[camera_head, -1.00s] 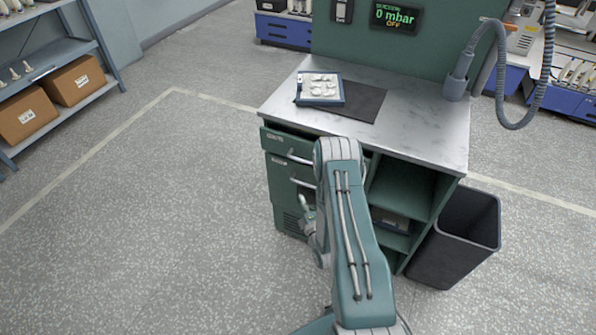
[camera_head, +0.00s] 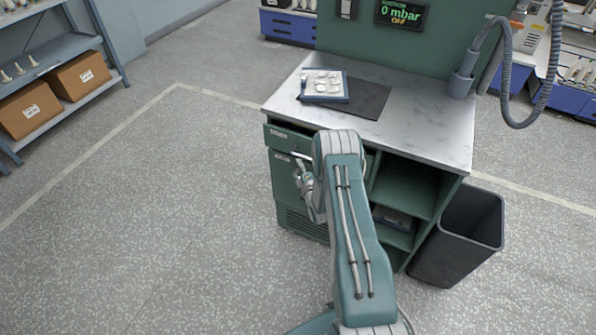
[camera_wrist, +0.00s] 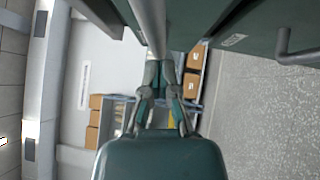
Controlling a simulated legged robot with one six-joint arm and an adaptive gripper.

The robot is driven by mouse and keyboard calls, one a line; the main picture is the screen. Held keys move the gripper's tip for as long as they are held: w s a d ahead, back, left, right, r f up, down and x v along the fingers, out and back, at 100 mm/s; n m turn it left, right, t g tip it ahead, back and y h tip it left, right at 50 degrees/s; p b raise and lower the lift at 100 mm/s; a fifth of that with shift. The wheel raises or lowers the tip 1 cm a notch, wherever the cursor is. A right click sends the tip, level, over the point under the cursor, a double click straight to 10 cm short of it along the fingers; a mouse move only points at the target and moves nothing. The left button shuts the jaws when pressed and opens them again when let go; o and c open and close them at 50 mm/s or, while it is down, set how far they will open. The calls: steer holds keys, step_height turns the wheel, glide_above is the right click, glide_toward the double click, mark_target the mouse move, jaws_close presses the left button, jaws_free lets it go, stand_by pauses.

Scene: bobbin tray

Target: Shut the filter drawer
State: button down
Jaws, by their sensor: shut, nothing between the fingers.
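The filter drawer (camera_head: 284,138) is the top left drawer of the green cabinet. Its front stands out a little from under the worktop, with a narrow dark gap above it. Its pale bar handle shows in the wrist view (camera_wrist: 149,24), running down to just beyond my fingertips. My gripper (camera_head: 301,168) is in front of the cabinet, just below the drawer handle, partly beside my arm. In the wrist view my gripper (camera_wrist: 160,72) is shut and empty, its tips close to the bar. I cannot tell whether they touch it.
A lower green front (camera_head: 286,185) has its own handle, seen in the wrist view (camera_wrist: 291,47). The worktop (camera_head: 425,125) carries a tray of white parts (camera_head: 324,99). A dark bin (camera_head: 462,235) stands at the right. The floor to the left is clear.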

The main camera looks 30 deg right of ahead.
steer(key=shift+w+d, duration=0.1)
steer(key=shift+w+d, duration=0.75)
steer(key=shift+d, duration=0.2)
steer(key=shift+r, duration=0.1)
